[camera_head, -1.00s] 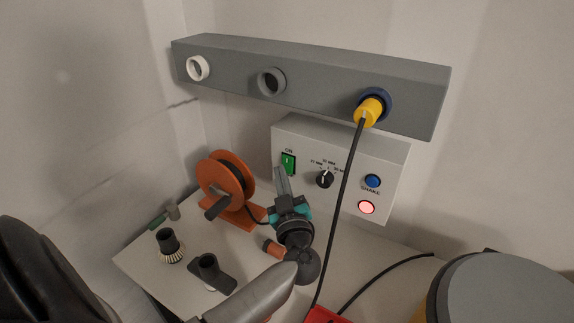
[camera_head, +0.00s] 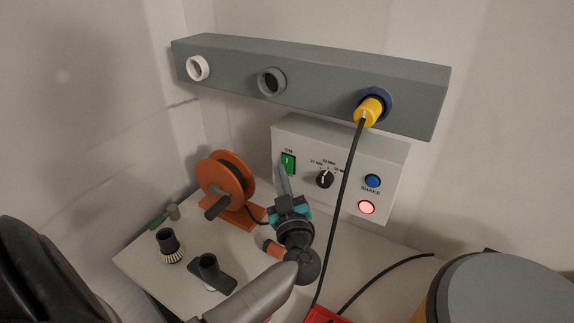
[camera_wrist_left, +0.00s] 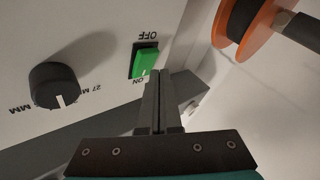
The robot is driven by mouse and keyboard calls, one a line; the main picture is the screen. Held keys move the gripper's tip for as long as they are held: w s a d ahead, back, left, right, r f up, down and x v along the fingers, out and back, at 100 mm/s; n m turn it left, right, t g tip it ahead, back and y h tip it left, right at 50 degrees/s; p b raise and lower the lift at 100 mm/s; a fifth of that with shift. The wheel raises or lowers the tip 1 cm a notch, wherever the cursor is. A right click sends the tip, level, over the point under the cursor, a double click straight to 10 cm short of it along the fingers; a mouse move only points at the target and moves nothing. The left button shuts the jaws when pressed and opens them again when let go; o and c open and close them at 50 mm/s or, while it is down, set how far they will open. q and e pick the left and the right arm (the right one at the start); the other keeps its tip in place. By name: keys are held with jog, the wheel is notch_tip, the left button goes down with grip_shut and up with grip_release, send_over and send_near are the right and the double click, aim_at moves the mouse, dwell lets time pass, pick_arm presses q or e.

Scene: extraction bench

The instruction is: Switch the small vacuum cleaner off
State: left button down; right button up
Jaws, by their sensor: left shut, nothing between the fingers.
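A green rocker switch (camera_head: 288,163) sits on the front of the white control box (camera_head: 340,135). In the wrist view the switch (camera_wrist_left: 144,60) has OFF printed at its upper end and ON at its lower end, and it is green across its face. My left gripper (camera_head: 281,168) is shut and empty. Its fingertips (camera_wrist_left: 161,74) are close to the switch, overlapping its ON-end corner in the wrist view; I cannot tell whether they touch it. A round grey-topped body (camera_head: 515,290) with a yellow side, at lower right, may be the vacuum cleaner. My right gripper is out of view.
The box also has a black knob (camera_head: 325,179), a blue button (camera_head: 372,181) and a glowing pinkish light (camera_head: 366,207). A black cable (camera_head: 342,205) hangs from a yellow plug (camera_head: 369,111) in the grey rail (camera_head: 320,75). An orange reel (camera_head: 226,180) stands left of my gripper.

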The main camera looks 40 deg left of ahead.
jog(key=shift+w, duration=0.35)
pick_arm(q)
jog(key=shift+w, duration=0.1)
jog(key=shift+w, duration=0.35)
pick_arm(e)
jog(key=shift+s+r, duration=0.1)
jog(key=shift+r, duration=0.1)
pick_arm(q)
jog(key=shift+w, duration=0.1)
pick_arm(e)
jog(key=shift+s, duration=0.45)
pick_arm(q)
jog(key=shift+s+a+r+p, duration=0.1)
jog(key=shift+s+r+p, duration=0.15)
jog(key=shift+p, duration=0.6)
jog(key=shift+s+f, duration=0.15)
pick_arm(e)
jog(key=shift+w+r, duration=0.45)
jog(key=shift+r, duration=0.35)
